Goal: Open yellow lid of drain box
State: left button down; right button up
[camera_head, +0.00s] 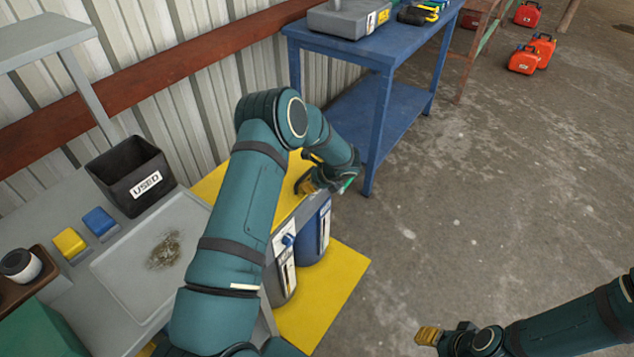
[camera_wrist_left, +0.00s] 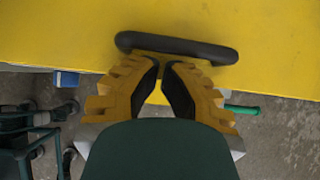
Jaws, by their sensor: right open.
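My right gripper (camera_head: 428,336) is open and empty above the floor at the lower right.
A blue table (camera_head: 378,58) stands behind. A grey bench with a tray (camera_head: 130,268) and a black "USED" bin (camera_head: 128,178) is at left.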

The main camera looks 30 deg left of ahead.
pick_arm(q)
jog(key=shift+a+f, duration=0.2)
jog(key=shift+f, duration=0.15)
jog(key=shift+r, duration=0.1)
